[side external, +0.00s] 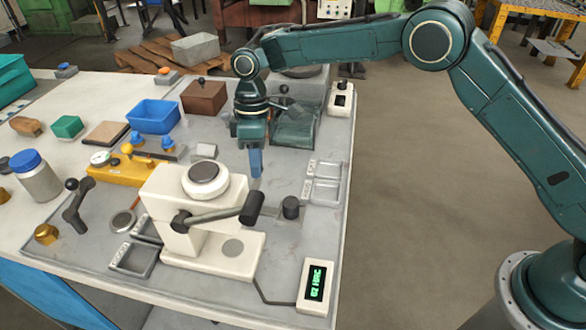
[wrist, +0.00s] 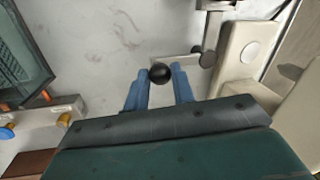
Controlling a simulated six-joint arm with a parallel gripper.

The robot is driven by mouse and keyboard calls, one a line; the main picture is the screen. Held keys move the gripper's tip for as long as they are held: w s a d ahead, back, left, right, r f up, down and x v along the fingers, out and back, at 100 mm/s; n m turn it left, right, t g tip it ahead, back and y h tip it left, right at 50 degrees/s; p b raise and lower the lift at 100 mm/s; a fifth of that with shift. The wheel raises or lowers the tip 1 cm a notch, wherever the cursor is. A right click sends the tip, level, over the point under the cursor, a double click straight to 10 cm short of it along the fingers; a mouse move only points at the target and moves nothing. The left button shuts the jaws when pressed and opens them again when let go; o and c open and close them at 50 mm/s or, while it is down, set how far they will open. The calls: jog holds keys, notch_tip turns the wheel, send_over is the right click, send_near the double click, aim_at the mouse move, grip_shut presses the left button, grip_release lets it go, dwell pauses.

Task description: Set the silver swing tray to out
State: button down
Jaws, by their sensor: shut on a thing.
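In the side external view my gripper (side external: 256,170) points straight down, low over the grey bench top behind the white tester. The knob is hidden behind the fingers there. The rest of the tray cannot be made out clearly.
The white tester (side external: 205,225) with its black lever (side external: 225,214) stands close in front of my gripper. A dark round post (side external: 290,207) stands to the right. Shallow trays (side external: 327,191) lie near the bench's right edge. A dark green box (side external: 296,130) stands behind.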

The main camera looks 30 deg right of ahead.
jog(key=shift+w+r, duration=0.1)
jog(key=c, duration=1.2)
grip_release()
jog(key=shift+s+d, duration=0.1)
jog(key=shift+s, duration=0.1)
